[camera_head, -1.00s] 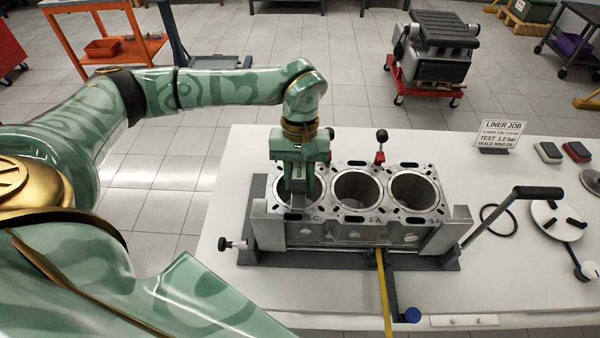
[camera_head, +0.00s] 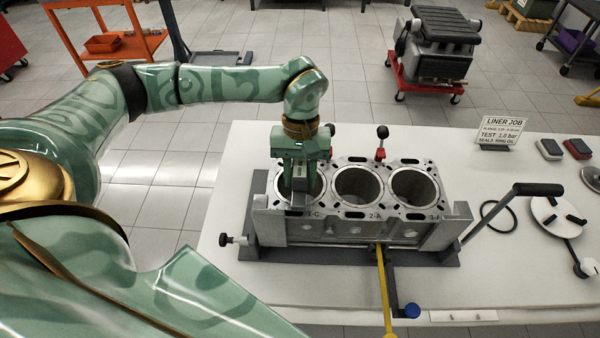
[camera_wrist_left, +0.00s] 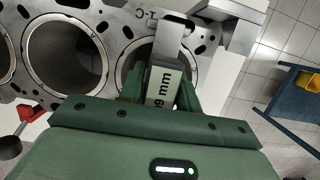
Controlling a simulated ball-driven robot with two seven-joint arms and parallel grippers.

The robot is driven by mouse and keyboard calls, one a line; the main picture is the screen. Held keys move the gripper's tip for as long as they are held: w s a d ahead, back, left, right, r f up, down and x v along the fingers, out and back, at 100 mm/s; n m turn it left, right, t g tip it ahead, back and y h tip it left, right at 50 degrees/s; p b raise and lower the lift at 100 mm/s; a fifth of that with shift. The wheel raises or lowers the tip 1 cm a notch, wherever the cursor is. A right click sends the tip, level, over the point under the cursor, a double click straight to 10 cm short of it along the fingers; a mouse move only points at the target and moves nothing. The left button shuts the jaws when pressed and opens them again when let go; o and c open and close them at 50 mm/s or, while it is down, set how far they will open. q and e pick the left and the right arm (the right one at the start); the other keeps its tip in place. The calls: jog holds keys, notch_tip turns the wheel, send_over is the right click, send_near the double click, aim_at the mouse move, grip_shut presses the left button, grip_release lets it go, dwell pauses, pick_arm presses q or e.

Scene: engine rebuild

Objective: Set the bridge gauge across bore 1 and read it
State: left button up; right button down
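The bridge gauge (camera_wrist_left: 163,88) is a grey body with a pale display and a flat steel bar. It sits between the fingers of my left gripper (camera_wrist_left: 160,98), which is shut on it. The display partly shows, reading "09 mm" with its start cut off. In the head view my left gripper (camera_head: 299,188) points down over bore 1 (camera_head: 318,190), the left bore, marked 1-C. The gauge's bar lies over the bore's rim; I cannot tell whether it rests on the deck. The gripper hides much of this bore. My right gripper is in neither view.
The engine block (camera_head: 348,232) has two more open bores, the middle (camera_head: 357,186) and the right (camera_head: 413,190). A red clamp with a black knob (camera_head: 381,143) stands behind it. A lever (camera_head: 500,213) rises at the right. A black ring (camera_head: 498,217) lies on the white bench (camera_head: 465,272).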

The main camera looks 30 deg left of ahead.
pick_arm(q)
jog(key=o, duration=0.3)
